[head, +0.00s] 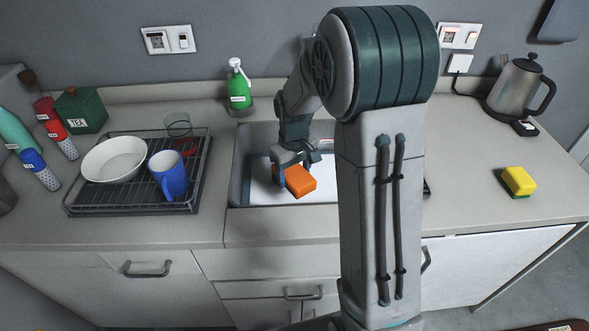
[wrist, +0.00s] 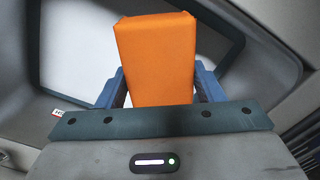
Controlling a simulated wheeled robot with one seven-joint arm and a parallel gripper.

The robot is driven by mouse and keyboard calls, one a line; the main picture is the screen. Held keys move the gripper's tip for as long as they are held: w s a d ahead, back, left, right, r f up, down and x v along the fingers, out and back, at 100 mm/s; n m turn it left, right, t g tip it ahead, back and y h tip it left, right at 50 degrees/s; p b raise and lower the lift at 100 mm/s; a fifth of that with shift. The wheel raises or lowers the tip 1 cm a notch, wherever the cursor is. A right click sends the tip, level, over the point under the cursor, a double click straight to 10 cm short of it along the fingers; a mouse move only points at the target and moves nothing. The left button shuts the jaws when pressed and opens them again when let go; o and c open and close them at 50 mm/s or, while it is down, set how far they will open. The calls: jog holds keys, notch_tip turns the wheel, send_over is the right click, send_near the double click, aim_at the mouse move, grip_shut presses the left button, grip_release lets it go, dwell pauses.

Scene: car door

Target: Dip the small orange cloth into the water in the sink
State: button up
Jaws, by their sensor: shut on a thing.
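The orange cloth (head: 301,181) looks like a small folded block. My gripper (head: 294,173) is shut on it, over the sink (head: 239,170). In the wrist view the cloth (wrist: 156,60) sits between the two blue fingers of my gripper (wrist: 158,88). The water (head: 262,190) shows as a bright white area inside the sink, below and around the cloth. I cannot tell whether the cloth touches the water. My arm hides the right part of the sink.
Left of the sink stands a dish rack (head: 133,207) with a white bowl (head: 114,160) and a blue mug (head: 168,175). A green soap bottle (head: 239,88) stands behind the sink. A yellow sponge (head: 519,181) and a kettle (head: 515,88) are at the right.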

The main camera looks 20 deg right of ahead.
jog(key=shift+f+b, duration=3.65)
jog(key=shift+f, duration=1.9)
jog(key=shift+f, duration=0.2)
jog(key=shift+f+b, duration=0.7)
jog(key=shift+f, duration=0.05)
jog(key=shift+s+f+b, duration=0.3)
jog(key=shift+f+b, duration=0.4)
jog(key=shift+f, duration=0.25)
jog(key=r+p, duration=0.2)
jog(key=r, duration=0.1)
jog(key=r+p, duration=0.2)
jog(key=r, duration=0.1)
jog(key=r+p, duration=0.2)
jog(key=r, duration=0.1)
jog(key=shift+w+r+p, duration=0.15)
jog(key=shift+w+p, duration=0.1)
jog(key=shift+p, duration=0.15)
